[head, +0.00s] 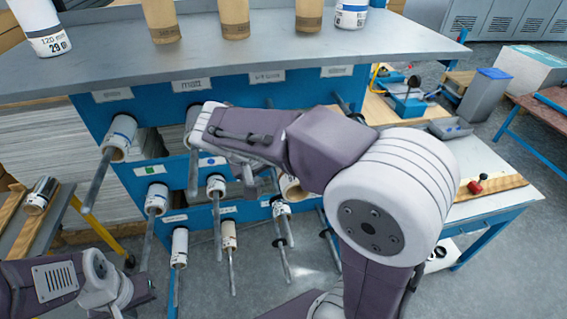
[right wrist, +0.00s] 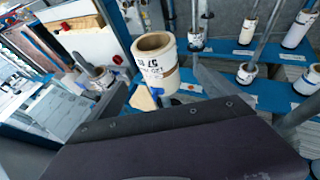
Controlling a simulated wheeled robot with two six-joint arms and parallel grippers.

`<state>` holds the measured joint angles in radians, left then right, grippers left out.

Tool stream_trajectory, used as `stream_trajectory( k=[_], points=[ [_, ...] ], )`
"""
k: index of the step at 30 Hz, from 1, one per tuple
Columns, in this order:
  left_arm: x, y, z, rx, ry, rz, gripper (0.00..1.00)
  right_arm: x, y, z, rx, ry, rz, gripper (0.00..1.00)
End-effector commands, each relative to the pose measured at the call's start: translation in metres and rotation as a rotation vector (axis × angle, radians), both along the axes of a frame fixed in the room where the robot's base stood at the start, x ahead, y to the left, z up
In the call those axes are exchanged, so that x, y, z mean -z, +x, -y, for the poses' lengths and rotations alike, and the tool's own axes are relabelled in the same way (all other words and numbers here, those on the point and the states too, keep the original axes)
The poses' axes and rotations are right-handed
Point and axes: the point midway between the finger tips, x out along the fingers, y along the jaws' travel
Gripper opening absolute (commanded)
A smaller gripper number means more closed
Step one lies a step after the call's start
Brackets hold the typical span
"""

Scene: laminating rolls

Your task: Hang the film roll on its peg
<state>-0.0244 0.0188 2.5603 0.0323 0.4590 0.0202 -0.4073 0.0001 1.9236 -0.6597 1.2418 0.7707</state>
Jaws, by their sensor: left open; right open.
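In the right wrist view, a film roll (right wrist: 158,66) with a cream core and a white label marked 57 stands ahead, its hollow end facing up. My right gripper (right wrist: 162,84) is open, with its dark fingers on either side of the roll's lower part; I cannot tell whether they touch it. In the head view my right arm reaches across the peg rack and hides its fingers. A cream roll (head: 291,188) shows partly behind that arm. Several grey pegs (head: 97,180) slope out of the blue rack (head: 150,98), many with rolls. My left gripper (head: 138,290) is open and empty at lower left.
Several rolls (head: 234,18) stand on the grey shelf top (head: 130,58). A small stand at left holds a dark-and-white roll (head: 41,194). A workbench (head: 500,170) with a red-handled tool stands at right. Grey floor lies below the pegs.

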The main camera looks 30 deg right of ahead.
Motion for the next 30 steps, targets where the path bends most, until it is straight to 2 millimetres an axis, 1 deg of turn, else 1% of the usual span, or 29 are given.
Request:
stream_trajectory(
  k=[4,7,15,18,21,25,30],
  points=[
    [0.0,0.0,0.0,0.0,0.0,0.0,0.5,0.002,0.0,0.001,0.001,-0.001,-0.002,0.97],
    [0.0,0.0,0.0,0.0,0.0,0.0,0.5,0.009,0.002,0.006,0.002,-0.001,-0.003,0.97],
    [-0.001,0.0,0.0,0.0,0.0,0.0,0.5,0.048,0.015,0.032,0.003,-0.002,-0.005,0.97],
    [-0.001,0.0,0.0,0.0,0.0,0.0,0.5,0.06,0.019,0.039,0.003,-0.001,-0.004,0.97],
    [-0.001,0.0,0.0,0.0,0.0,0.0,0.5,0.068,0.022,0.044,0.002,0.0,-0.003,0.97],
    [-0.001,0.0,0.0,0.0,0.0,0.0,0.5,0.074,0.024,0.047,0.001,-0.001,-0.002,0.97],
    [-0.001,0.0,0.0,0.0,0.0,0.0,0.5,0.074,0.025,0.048,0.0,0.0,-0.001,0.97]
  ],
)
